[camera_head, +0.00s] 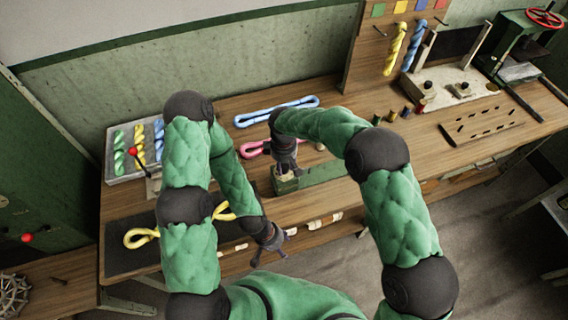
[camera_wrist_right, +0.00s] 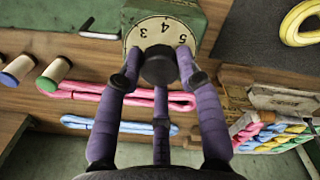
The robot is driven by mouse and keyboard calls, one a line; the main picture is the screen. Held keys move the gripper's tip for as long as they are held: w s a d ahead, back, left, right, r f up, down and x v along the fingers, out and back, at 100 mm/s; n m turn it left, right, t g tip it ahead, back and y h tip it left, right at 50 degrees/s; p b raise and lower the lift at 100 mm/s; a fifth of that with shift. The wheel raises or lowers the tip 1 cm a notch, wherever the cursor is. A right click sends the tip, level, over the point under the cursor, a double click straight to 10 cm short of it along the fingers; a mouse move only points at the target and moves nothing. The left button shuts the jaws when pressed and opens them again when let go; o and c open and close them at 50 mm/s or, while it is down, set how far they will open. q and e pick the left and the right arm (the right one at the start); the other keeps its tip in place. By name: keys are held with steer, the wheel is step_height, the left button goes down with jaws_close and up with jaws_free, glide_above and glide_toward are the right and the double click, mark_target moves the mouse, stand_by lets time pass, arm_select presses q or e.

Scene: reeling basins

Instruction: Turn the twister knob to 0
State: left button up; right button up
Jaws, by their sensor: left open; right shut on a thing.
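The twister is a green box (camera_head: 335,175) on the bench, its left end partly hidden by my right gripper (camera_head: 285,165). In the right wrist view, the green twister housing (camera_wrist_right: 190,12) carries a cream dial (camera_wrist_right: 145,32) with the numbers 3, 4 and 5 showing upside down. The dark round knob (camera_wrist_right: 160,66) sits at the dial's lower part. My right gripper's purple fingers (camera_wrist_right: 158,72) are shut around the knob. The rest of the dial and any pointer are hidden. My left gripper (camera_head: 272,238) is open and empty near the bench's front edge.
A pink skein (camera_head: 252,149) and a blue skein (camera_head: 275,110) lie behind the twister. A yellow loop (camera_head: 140,238) lies on a dark mat at left. A tray (camera_head: 125,178) of twisted skeins stands behind it. Spools and a slotted wooden board (camera_head: 482,122) are at right.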

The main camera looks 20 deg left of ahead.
mark_target(284, 167)
steer(key=shift+d+n+p, duration=0.1)
steer(key=shift+n+p, duration=0.25)
steer(key=shift+n, duration=1.95)
steer(key=o, duration=1.1)
steer(key=shift+o, duration=0.2)
steer(key=shift+r, duration=0.1)
step_height(284, 167, up, 12)
steer(key=shift+s, duration=0.15)
steer(key=shift+f, duration=0.25)
